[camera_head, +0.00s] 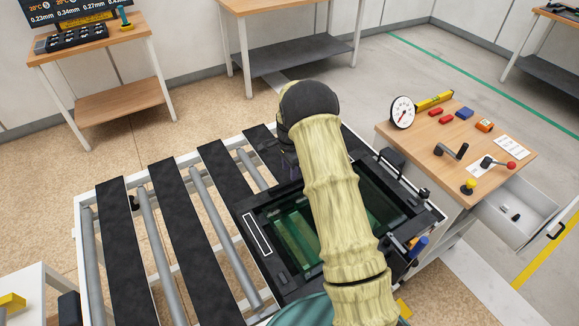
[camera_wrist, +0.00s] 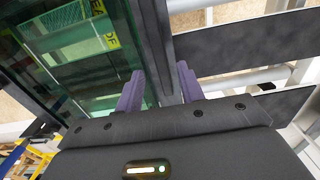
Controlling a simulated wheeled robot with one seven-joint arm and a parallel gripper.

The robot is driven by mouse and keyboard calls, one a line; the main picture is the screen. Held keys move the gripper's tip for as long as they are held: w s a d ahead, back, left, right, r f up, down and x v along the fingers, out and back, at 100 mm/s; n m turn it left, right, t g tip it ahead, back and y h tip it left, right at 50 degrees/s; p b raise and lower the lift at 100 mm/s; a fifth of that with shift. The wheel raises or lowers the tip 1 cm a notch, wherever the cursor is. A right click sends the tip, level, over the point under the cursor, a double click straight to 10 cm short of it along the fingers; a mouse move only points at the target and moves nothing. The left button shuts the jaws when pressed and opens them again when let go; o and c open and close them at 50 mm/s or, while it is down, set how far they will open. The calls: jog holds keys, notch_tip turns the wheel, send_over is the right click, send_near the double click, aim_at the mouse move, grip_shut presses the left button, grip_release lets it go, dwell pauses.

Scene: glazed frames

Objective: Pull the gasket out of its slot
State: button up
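A dark frame (camera_head: 245,205) with green-tinted glass (camera_head: 297,237) lies on the roller conveyor, partly hidden under my arm. In the wrist view the glass (camera_wrist: 75,60) is at the left, with a dark grey frame edge (camera_wrist: 153,35) beside it. My gripper (camera_wrist: 160,90) has two purple fingers, apart, one on each side of this edge in the picture. I cannot tell whether they touch anything. I cannot make out the gasket apart from the dark frame edge. In the head view my arm hides most of the gripper.
Conveyor rollers (camera_head: 222,225) and black slats (camera_head: 180,210) lie left of the frame. A wooden bench (camera_head: 430,160) at the right holds a dial gauge (camera_head: 401,112) and levers, with an open drawer (camera_head: 515,215). Other tables stand along the back.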

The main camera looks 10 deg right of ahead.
aim_at(290, 181)
jog(key=shift+f+b, duration=1.35)
jog(key=shift+f, duration=1.25)
grip_shut()
jog(key=shift+w+r, duration=0.15)
jog(key=shift+r, duration=0.2)
jog(key=shift+r, duration=0.15)
jog(key=shift+r+p, duration=1.1)
jog(key=shift+r, duration=0.2)
